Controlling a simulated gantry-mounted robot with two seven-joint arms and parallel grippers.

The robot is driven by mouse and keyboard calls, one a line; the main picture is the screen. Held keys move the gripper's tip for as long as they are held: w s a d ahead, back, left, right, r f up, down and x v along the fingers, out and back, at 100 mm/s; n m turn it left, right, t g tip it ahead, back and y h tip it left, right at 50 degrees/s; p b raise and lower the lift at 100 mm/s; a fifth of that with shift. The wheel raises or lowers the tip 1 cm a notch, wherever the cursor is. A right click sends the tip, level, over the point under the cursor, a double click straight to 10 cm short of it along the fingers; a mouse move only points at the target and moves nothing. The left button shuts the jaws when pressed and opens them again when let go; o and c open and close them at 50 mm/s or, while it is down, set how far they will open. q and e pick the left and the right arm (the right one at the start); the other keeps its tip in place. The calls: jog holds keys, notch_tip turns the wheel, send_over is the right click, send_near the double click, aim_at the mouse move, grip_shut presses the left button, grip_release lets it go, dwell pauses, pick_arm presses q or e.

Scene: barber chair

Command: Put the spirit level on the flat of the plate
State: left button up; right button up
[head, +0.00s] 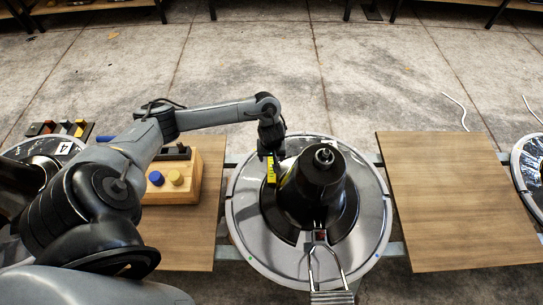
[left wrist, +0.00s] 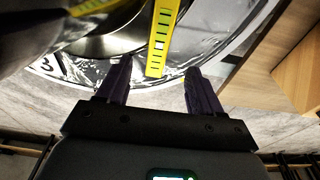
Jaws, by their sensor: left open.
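The yellow spirit level (head: 271,170) is on the left part of the round silver plate (head: 245,215), beside the black column base. In the left wrist view the level (left wrist: 163,35) is a yellow strip with dark marks, its near end lying between and just beyond my fingertips. My left gripper (head: 270,150) hangs over the plate's back left part, at the level's far end. In the left wrist view its two dark fingers (left wrist: 158,72) are apart, with a gap on both sides of the strip; I see no grip on it. My right gripper is not in view.
The black column (head: 318,185) rises from the plate's middle, with a wire footrest (head: 327,270) in front. A wooden board (head: 455,200) at right is bare. At left, a wooden block (head: 205,175) carries blue and yellow knobs. Small coloured blocks (head: 65,128) lie farther left.

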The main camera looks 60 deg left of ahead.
pick_arm(q)
jog(key=shift+r, duration=0.65)
jog(key=shift+d+m, duration=0.1)
jog(key=shift+m, duration=0.2)
